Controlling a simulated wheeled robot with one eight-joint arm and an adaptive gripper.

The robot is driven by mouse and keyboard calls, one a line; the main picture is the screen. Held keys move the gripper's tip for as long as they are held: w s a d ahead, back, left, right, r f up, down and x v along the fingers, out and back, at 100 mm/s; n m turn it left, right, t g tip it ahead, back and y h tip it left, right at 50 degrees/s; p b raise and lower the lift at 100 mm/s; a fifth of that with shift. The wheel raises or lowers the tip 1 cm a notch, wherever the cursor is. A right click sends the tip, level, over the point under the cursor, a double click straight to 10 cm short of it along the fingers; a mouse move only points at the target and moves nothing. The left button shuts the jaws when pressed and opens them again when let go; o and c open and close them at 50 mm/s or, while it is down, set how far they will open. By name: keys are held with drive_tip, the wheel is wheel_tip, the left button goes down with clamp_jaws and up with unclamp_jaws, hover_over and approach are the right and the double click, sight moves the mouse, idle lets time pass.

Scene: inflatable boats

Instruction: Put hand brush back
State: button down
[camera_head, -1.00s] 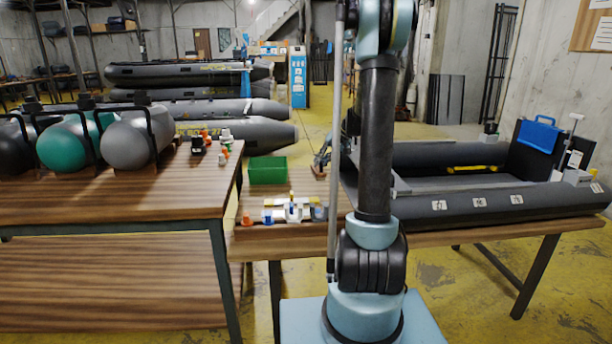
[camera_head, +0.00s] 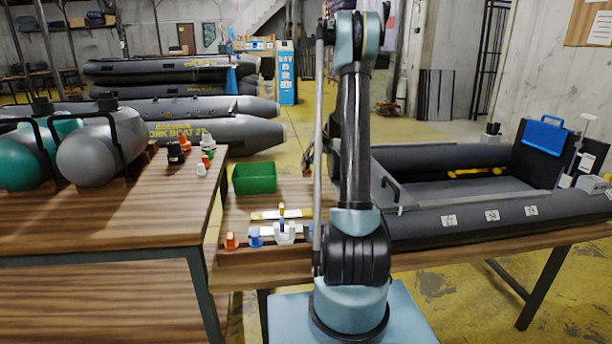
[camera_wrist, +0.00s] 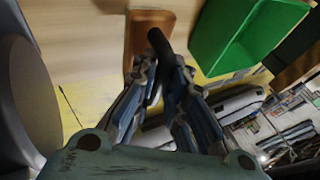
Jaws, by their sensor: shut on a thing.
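My gripper (camera_wrist: 155,75) is shut on a dark rod-like handle (camera_wrist: 158,42), which I take to be the hand brush's. The handle sticks out past the fingertips. A brown block (camera_wrist: 150,22) lies right beyond its tip in the wrist view; I cannot tell whether it is part of the brush or whether they touch. In the head view my gripper (camera_head: 309,157) shows only partly, left of my upright arm and right of the green bin (camera_head: 254,178). The brush is not clearly visible there. The bin also shows at upper right in the wrist view (camera_wrist: 232,35).
Small bottles (camera_head: 285,230) and a wooden tray edge (camera_head: 262,255) are at the near side of the bin's table. A grey inflatable boat (camera_head: 445,213) lies on the right. A wooden workbench (camera_head: 100,215) with tanks stands left. Yellow floor shows between the tables.

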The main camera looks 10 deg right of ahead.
sight(307, 170)
drive_tip(key=shift+a+f, duration=0.15)
drive_tip(key=shift+f, duration=0.4)
drive_tip(key=shift+a+f, duration=0.15)
drive_tip(key=shift+f, duration=0.35)
wheel_tip(307, 170, down, 3)
drive_tip(key=shift+f, duration=0.2)
drive_tip(key=c, duration=1.6)
unclamp_jaws()
drive_tip(key=shift+s+r, duration=0.1)
